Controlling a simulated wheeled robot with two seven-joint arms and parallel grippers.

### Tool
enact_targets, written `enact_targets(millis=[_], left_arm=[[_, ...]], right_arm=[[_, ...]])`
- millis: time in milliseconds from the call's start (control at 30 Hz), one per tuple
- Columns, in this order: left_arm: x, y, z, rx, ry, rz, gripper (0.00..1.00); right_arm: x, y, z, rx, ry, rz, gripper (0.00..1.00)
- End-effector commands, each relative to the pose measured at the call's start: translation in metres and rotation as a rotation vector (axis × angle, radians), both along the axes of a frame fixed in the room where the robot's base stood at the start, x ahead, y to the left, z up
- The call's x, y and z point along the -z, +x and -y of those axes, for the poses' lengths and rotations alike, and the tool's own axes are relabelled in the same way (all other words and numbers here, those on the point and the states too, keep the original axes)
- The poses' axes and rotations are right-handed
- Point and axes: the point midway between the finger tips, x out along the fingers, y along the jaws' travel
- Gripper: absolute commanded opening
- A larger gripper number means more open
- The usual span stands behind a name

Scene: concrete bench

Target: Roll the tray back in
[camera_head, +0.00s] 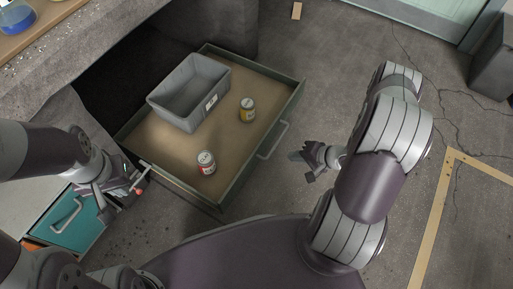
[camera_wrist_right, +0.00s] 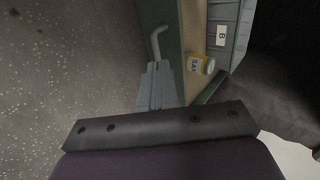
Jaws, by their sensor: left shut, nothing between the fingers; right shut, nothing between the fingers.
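The tray (camera_head: 180,178) is a wide green-edged drawer with a tan floor, pulled out from under the concrete bench. A bar handle (camera_head: 272,141) is on its right-hand front side; the handle also shows in the right wrist view (camera_wrist_right: 157,42). A grey bin (camera_head: 188,95), a yellow can (camera_head: 247,110) and a red-and-white can (camera_head: 206,163) stand in the tray. My right gripper (camera_head: 303,157) is shut and empty, outside the tray near the handle. My left gripper (camera_head: 128,188) is shut and empty by the tray's left corner, near a red-tipped lever (camera_head: 138,191); contact is unclear.
A teal drawer front (camera_head: 75,222) with its own handle is at lower left. The bench top (camera_head: 80,45) overhangs the dark recess behind the tray.

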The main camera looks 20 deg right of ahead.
Motion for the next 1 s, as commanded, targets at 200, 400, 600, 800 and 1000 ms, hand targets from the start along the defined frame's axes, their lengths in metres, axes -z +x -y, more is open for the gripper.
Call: enact_targets(millis=[200, 400, 600, 800, 1000], left_arm=[[0.028, 0.000, 0.000, 0.000, 0.000, -0.001, 0.00], [0.060, 0.000, 0.000, 0.000, 0.000, -0.001, 0.00], [0.086, 0.000, 0.000, 0.000, 0.000, -0.001, 0.00], [0.098, 0.000, 0.000, 0.000, 0.000, -0.001, 0.00], [0.098, 0.000, 0.000, 0.000, 0.000, -0.001, 0.00]], right_arm=[[0.029, 0.016, -0.015, 0.004, 0.004, -0.007, 0.00], [0.060, 0.042, -0.035, 0.005, 0.001, -0.006, 0.00], [0.074, 0.067, -0.056, 0.004, -0.001, -0.003, 0.00], [0.071, 0.083, -0.069, 0.008, 0.001, -0.007, 0.00], [0.067, 0.086, -0.072, 0.008, 0.001, -0.008, 0.00]])
